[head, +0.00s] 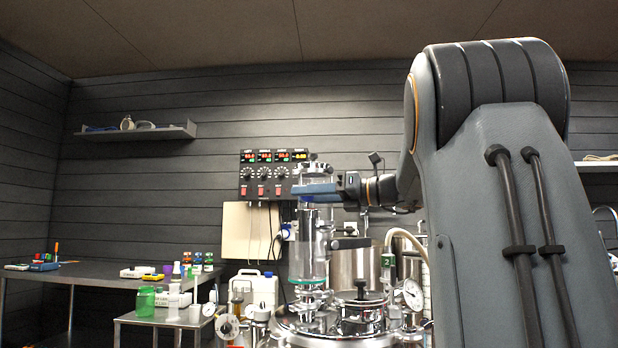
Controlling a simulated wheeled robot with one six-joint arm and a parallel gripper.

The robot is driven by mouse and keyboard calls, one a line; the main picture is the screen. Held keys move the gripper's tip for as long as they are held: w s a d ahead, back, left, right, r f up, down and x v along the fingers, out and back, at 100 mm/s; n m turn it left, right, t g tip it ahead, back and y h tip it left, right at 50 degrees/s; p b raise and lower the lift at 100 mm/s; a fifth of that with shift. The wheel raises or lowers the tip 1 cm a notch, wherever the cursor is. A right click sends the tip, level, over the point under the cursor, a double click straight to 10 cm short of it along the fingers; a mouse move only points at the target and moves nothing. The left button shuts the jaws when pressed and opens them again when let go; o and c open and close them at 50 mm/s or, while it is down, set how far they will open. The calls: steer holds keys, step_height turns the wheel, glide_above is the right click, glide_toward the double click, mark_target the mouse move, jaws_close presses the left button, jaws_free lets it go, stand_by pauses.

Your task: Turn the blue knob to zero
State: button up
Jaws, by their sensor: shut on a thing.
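My gripper (314,191) reaches in from the right, its blue-grey fingers level in front of the tall glass column. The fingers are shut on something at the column. A small patch of brighter blue (307,199) shows just under the fingers and looks like part of the blue knob. Most of the knob is hidden by the fingers, and its pointer and zero mark cannot be read. The glass column (313,250) stands upright on the steel vessel lid (345,338).
A control panel (264,175) with lit displays, dials and red switches hangs behind the column. A pressure gauge (412,294), a pale hose (396,238) and steel pots (350,268) crowd the vessel. A side table (160,320) with bottles stands left.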

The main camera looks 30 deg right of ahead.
steer(key=shift+r+n+g+y+p, duration=0.2)
steer(key=shift+n+g+y+p, duration=2.25)
steer(key=shift+p, duration=4)
steer(key=n+g+y+p, duration=0.1)
steer(key=g+p, duration=0.1)
steer(key=p, duration=0.2)
steer(key=n+g+p, duration=0.2)
steer(key=g+p, duration=0.1)
steer(key=p, duration=0.1)
steer(key=shift+y, duration=0.35)
steer(key=shift+f+n+g+p, duration=0.2)
steer(key=shift+n+g+p, duration=0.15)
steer(key=shift+g+p, duration=0.35)
steer(key=o, duration=1.1)
steer(key=shift+c, duration=0.2)
steer(key=m+t+h+b, duration=0.1)
steer(key=m+t+b, duration=0.1)
steer(key=b, duration=0.3)
steer(key=m+t+h+b, duration=0.1)
steer(key=m+t+b, duration=0.1)
steer(key=t+b, duration=0.2)
steer(key=shift+f+b, duration=0.15)
steer(key=shift+b, duration=0.65)
steer(key=m+t+h+b, duration=0.4)
steer(key=t+b, duration=0.1)
steer(key=b, duration=0.7)
steer(key=shift+h+b, duration=0.3)
